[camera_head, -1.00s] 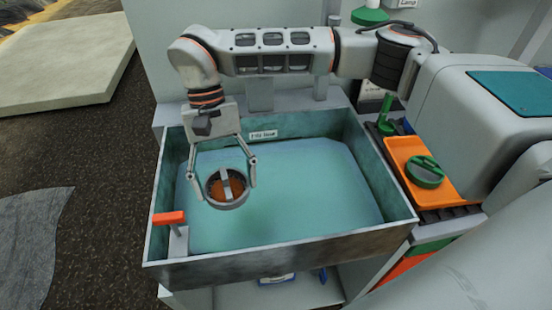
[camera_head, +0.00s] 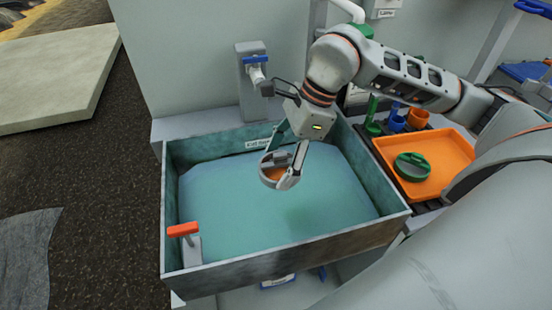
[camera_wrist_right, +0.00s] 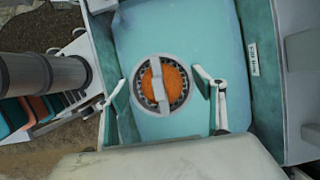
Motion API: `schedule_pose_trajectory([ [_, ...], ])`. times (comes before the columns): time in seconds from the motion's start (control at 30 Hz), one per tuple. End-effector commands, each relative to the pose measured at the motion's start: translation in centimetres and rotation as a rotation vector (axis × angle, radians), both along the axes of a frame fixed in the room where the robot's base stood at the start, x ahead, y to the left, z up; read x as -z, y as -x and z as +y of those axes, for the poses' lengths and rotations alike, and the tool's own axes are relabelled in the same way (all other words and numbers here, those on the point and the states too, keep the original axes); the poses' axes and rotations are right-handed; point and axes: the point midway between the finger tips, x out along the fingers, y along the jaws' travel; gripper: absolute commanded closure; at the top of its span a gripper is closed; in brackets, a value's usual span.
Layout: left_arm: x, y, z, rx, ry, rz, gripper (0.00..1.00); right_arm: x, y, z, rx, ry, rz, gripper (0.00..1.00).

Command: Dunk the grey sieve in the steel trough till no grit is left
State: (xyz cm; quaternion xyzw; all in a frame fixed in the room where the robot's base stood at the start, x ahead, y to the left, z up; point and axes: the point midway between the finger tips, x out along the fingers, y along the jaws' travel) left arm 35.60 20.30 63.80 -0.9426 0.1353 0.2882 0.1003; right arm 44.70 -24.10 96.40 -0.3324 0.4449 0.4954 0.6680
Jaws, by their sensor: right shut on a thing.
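The grey sieve (camera_head: 269,179) is a round cup with a grey bar across its top; orange-brown matter shows inside. My right gripper (camera_head: 283,163) is shut on it, over the back middle of the steel trough (camera_head: 300,250). The sieve looks slightly tilted. I cannot tell whether its bottom touches the turquoise water (camera_head: 235,215). In the right wrist view, the sieve (camera_wrist_right: 144,98) sits between the fingers, with orange on both sides of its bar. A darker green patch shows in the water in front of it. My left gripper is not in view.
A red-handled fitting (camera_head: 183,230) stands at the trough's front left corner. A blue-handled tap (camera_head: 256,60) is on the wall behind. An orange tray (camera_head: 445,150) at the right holds a green sieve (camera_head: 412,166); green, blue and orange cups stand behind it.

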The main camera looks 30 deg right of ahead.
Motion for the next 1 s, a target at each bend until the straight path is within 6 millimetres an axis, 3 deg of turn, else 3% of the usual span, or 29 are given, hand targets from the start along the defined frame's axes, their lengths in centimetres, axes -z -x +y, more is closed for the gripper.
schedule_pose_trajectory([
  [0.43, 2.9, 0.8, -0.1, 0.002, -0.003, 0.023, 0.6, 3.6, 0.0, 0.0, 0.008, 0.0, 0.004, 0.53],
  [1.0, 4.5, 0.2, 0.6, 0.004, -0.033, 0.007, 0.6, 8.7, 0.1, -0.1, 0.006, 0.0, 0.006, 0.53],
])
